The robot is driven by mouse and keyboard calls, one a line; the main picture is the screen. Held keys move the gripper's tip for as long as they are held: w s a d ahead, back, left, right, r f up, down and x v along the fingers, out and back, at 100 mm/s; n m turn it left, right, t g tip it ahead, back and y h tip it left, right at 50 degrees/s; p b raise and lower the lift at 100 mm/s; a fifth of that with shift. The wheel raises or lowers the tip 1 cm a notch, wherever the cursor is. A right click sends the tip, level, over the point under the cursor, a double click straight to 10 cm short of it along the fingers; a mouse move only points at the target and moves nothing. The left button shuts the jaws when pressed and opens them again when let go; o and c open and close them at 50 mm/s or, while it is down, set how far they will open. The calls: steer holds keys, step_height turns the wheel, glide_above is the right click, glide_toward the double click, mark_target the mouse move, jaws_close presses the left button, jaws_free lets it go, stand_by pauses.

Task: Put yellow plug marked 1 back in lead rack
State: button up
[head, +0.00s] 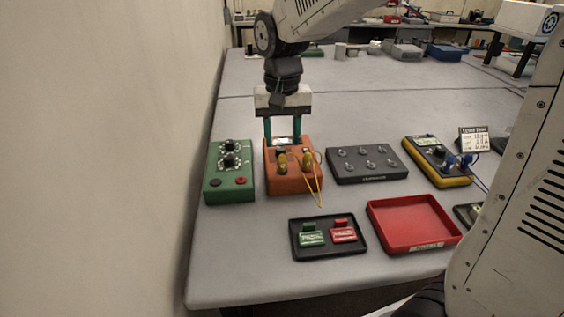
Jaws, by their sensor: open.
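Two yellow plugs stand upright on the orange box (289,185), one at the left (282,163) and one at the right (307,161). A yellow lead (317,190) hangs over the box's front right. I cannot read a number on either plug. My gripper (283,139) points down with its two teal fingers apart, over the back of the orange box and just behind the plugs. Nothing shows between the fingers. I cannot identify the lead rack for sure. A small printed sign (473,139) stands at the right, its wording too small to read surely, with blue plugs by it.
A green box (230,185) with dials stands left of the orange box. A dark panel with several knobs (366,164) and a yellow-edged meter (436,162) stand right. A black tray (325,252) and an empty red tray (411,226) lie in front.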

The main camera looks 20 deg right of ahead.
mark_target(282, 155)
steer(key=shift+f, duration=3.35)
jaws_close()
steer(key=shift+r, duration=0.1)
steer(key=shift+r, duration=2.9)
